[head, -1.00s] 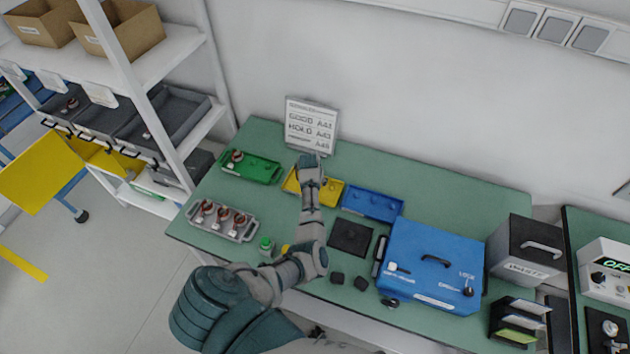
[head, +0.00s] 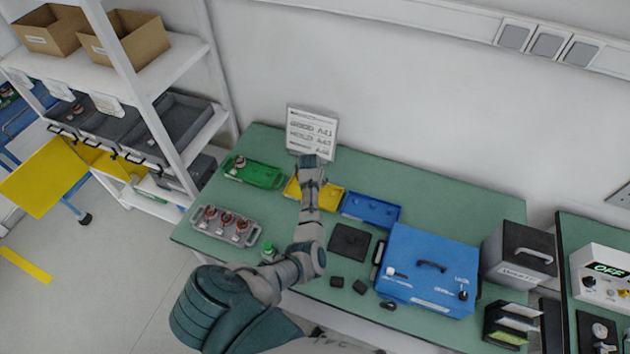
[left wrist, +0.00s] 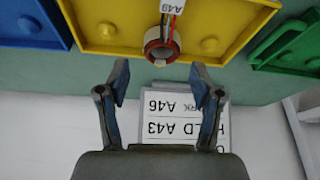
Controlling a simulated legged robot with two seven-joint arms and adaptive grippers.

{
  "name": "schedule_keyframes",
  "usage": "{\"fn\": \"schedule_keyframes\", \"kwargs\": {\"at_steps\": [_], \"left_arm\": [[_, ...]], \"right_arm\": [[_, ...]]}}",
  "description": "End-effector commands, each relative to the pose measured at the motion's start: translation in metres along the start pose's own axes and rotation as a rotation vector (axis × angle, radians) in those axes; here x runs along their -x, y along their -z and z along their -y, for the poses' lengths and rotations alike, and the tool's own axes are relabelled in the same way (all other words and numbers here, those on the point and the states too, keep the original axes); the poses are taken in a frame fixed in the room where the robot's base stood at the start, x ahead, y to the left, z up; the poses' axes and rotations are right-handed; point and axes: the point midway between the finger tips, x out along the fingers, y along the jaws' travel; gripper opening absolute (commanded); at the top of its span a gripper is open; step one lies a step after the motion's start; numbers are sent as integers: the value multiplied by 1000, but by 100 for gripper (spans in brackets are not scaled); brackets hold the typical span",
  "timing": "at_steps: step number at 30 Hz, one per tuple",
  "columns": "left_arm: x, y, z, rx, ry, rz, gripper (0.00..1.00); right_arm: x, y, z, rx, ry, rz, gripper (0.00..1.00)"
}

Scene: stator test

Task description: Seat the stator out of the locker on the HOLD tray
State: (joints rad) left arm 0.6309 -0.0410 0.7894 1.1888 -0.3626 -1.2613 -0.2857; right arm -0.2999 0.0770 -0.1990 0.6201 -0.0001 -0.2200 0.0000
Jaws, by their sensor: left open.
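My left gripper (left wrist: 158,75) is open in the left wrist view, with nothing between its fingers. A stator (left wrist: 161,46) with a copper-coloured ring and a white tag lies just beyond the fingertips, at the edge of the yellow tray (left wrist: 105,12). Whether it sits fully inside the tray I cannot tell. In the head view, my left gripper (head: 312,165) is over the back of the yellow tray (head: 332,197), in front of the sign, and hides the stator. The sign (head: 312,133) has a HOLD line that seems to read A43. My right gripper is not in view.
A green tray (head: 262,177) holding one stator and a blue tray (head: 371,209) flank the yellow one. A grey rack (head: 240,236) holds several stators. A blue case (head: 430,270) stands to the right. A shelf (head: 185,62) with bins is at left.

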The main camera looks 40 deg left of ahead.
Motion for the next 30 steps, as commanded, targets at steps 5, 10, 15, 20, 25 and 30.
{"fn": "schedule_keyframes", "kwargs": {"at_steps": [5, 10, 15, 20, 25, 30], "left_arm": [[10, 4, 0, 0, 0, 0, 66], [10, 4, 0, 0, 0, 0, 66], [9, 4, 0, 0, 0, 0, 81], [9, 4, 0, 0, 0, 0, 95], [9, 3, 0, 0, 0, 1, 95], [16, 4, 0, -1, 1, -1, 95]], "right_arm": [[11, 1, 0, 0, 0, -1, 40], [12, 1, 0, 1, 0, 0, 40], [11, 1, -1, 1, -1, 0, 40], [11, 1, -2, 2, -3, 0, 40], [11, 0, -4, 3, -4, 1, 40], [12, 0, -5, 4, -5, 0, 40]]}}
